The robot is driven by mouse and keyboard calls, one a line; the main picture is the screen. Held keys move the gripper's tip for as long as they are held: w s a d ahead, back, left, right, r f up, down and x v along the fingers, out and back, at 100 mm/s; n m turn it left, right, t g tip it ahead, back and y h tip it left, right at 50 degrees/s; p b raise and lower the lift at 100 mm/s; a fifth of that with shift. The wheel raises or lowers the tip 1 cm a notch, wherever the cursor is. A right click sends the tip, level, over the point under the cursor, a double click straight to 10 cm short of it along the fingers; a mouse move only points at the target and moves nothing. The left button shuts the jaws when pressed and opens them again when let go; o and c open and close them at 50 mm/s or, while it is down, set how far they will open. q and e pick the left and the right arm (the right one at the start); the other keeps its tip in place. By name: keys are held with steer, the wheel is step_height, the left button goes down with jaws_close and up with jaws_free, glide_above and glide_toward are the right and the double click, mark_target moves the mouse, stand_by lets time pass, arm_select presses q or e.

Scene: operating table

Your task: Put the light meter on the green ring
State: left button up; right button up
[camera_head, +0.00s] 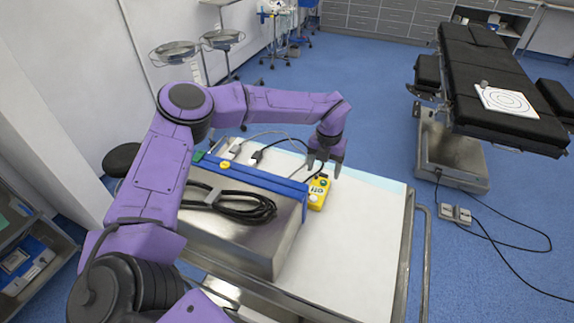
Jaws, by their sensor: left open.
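A small yellow device (318,192), which looks like the light meter, lies on the white cart top (355,235) against the right end of a metal box. My left gripper (325,167) is open, its fingers pointing down just behind and above the yellow device. I cannot tell whether they touch it. A white sheet (507,101) with concentric rings lies on the black operating table at the right. Its ring lines look dark, and I cannot make out a green one. My right gripper is not in view.
The metal box (255,245) with a blue edge and a coiled black cable (235,205) fills the cart's left part. A small grey object (484,84) sits at the sheet's corner. Blue floor separates the cart from the operating table (490,65); a foot pedal (455,214) and cables lie there.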

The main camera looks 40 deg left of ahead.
mark_target(318, 189)
arm_select(q)
steer(key=shift+o, duration=1.1)
steer(key=shift+w+a+f, duration=0.15)
steer(key=shift+a+f, duration=0.05)
steer(key=shift+a, duration=0.25)
steer(key=f, duration=0.1)
steer(key=f+p, duration=0.1)
steer(key=f, duration=0.1)
steer(key=shift+s+f, duration=0.25)
steer(key=shift+f, duration=0.15)
steer(key=shift+s+a+f+p, duration=0.1)
steer(key=shift+f+p, duration=0.2)
steer(key=shift+f, duration=0.05)
step_height(318, 189, down, 5)
steer(key=shift+f+p, duration=0.2)
steer(key=shift+p, duration=0.9)
steer(key=c, duration=1.2)
steer(key=shift+r, duration=0.1)
steer(key=shift+c, duration=0.4)
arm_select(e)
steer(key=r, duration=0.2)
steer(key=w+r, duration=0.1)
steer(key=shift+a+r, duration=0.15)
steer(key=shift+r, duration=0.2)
